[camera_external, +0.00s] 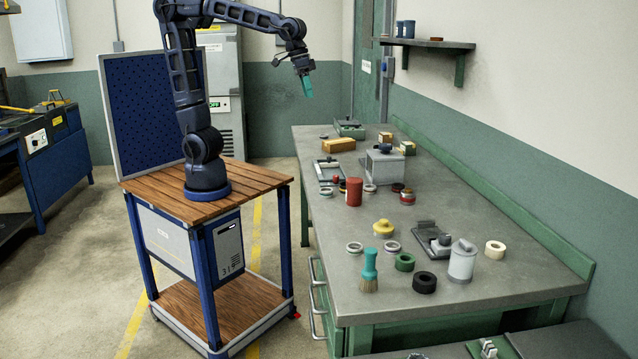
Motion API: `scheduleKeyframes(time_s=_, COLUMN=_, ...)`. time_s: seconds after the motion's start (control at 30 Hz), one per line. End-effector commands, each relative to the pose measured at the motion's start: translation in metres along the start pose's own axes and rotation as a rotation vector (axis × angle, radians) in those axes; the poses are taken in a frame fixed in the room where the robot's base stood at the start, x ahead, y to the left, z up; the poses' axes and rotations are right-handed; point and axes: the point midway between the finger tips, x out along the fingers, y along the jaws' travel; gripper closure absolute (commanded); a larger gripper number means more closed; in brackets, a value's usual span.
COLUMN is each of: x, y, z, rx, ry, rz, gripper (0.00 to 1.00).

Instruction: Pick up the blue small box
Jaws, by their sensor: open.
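My gripper (306,86) hangs in the air at the top centre, beyond and above the far left end of the workbench. It is open, and a teal part shows at its tip; I cannot tell whether that is its fingers. It touches nothing on the bench. I see no clear blue small box on the bench top.
The grey workbench (480,325) holds a teal brush (369,272), a red cylinder (354,191), a grey box-shaped device (384,164), a brown block (338,145), a white-grey canister (462,262) and several rings. The wall shelf (430,43) juts out above. The bench's right middle is clear.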

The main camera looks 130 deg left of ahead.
Motion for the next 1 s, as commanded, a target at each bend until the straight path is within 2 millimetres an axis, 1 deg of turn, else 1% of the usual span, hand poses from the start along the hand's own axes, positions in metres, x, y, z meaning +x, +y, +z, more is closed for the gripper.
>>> scheduleKeyframes(time_s=0.03, x=0.006, y=-0.003, z=-0.020, rx=-0.054, ry=-0.007, rz=-0.010, gripper=0.18)
scheduleKeyframes(time_s=0.1, x=0.012, y=-0.007, z=-0.045, rx=-0.126, ry=-0.012, rz=-0.022, gripper=0.18)
scheduleKeyframes(time_s=0.27, x=0.029, y=-0.022, z=-0.100, rx=-0.294, ry=-0.023, rz=-0.048, gripper=0.18)
scheduleKeyframes(time_s=0.3, x=0.034, y=-0.027, z=-0.114, rx=-0.336, ry=-0.026, rz=-0.055, gripper=0.18)
scheduleKeyframes(time_s=0.47, x=0.056, y=-0.051, z=-0.168, rx=-0.502, ry=-0.035, rz=-0.083, gripper=0.18)
scheduleKeyframes(time_s=0.6, x=0.080, y=-0.078, z=-0.212, rx=-0.648, ry=-0.041, rz=-0.107, gripper=0.18)
scheduleKeyframes(time_s=0.77, x=0.109, y=-0.116, z=-0.260, rx=-0.813, ry=-0.046, rz=-0.136, gripper=0.18)
scheduleKeyframes(time_s=0.8, x=0.116, y=-0.127, z=-0.271, rx=-0.855, ry=-0.046, rz=-0.144, gripper=0.18)
scheduleKeyframes(time_s=0.87, x=0.128, y=-0.144, z=-0.288, rx=-0.917, ry=-0.047, rz=-0.155, gripper=0.18)
scheduleKeyframes(time_s=1.0, x=0.159, y=-0.186, z=-0.322, rx=-1.059, ry=-0.049, rz=-0.182, gripper=0.18)
